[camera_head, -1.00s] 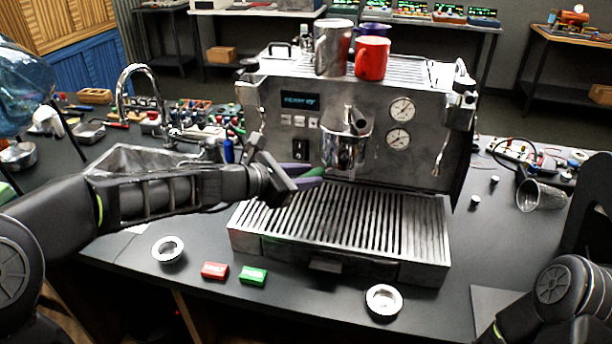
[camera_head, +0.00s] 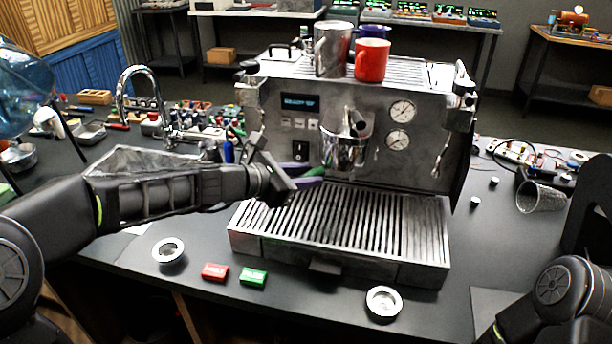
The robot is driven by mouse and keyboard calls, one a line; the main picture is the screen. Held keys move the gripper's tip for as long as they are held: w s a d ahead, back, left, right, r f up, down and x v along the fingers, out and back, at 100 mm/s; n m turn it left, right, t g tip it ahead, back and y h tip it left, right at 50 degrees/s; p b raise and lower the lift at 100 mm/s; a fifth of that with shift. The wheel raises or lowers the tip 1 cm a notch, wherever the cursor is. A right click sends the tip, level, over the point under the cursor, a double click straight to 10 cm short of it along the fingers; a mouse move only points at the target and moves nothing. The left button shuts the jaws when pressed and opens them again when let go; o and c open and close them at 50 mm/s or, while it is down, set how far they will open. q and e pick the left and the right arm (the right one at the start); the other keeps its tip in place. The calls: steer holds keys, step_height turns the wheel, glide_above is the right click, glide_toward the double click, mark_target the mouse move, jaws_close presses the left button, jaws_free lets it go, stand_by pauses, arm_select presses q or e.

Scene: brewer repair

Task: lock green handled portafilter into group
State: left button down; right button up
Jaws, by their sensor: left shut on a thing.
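The espresso machine (camera_head: 275,115) stands in the middle of the bench. A metal portafilter basket (camera_head: 343,152) sits up at the group on its front, above the drip tray (camera_head: 345,222). A little of the green handle (camera_head: 317,171) shows between the purple fingers of my left gripper (camera_head: 307,175), which is shut on it. The gripper reaches in from the left, over the tray's back left part. Most of the handle is hidden by the gripper, and I cannot tell whether the portafilter is locked. My right arm shows at the bottom right, but its gripper is out of view.
A red mug (camera_head: 372,60) and a steel mug (camera_head: 331,50) stand on the machine. A red block (camera_head: 215,271), a green block (camera_head: 253,276) and two small metal baskets (camera_head: 168,251) (camera_head: 383,302) lie in front. A sink (camera_head: 150,160) is at left.

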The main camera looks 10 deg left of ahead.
arm_select(q)
steer(key=shift+s+d+f+n+y+b, duration=0.1)
steer(key=shift+s+d+n+y+b, duration=0.25)
steer(key=shift+b, duration=0.65)
steer(key=shift+s+d+n+t+y+b, duration=0.1)
steer(key=shift+d+n+t+y+b, duration=0.1)
steer(key=shift+n+t+y+b, duration=0.15)
steer(key=shift+r, duration=0.2)
steer(key=shift+s+d+n+t+y+b, duration=0.35)
steer(key=shift+d+n+t+y+b, duration=0.25)
steer(key=shift+b, duration=0.4)
steer(key=shift+a, duration=0.1)
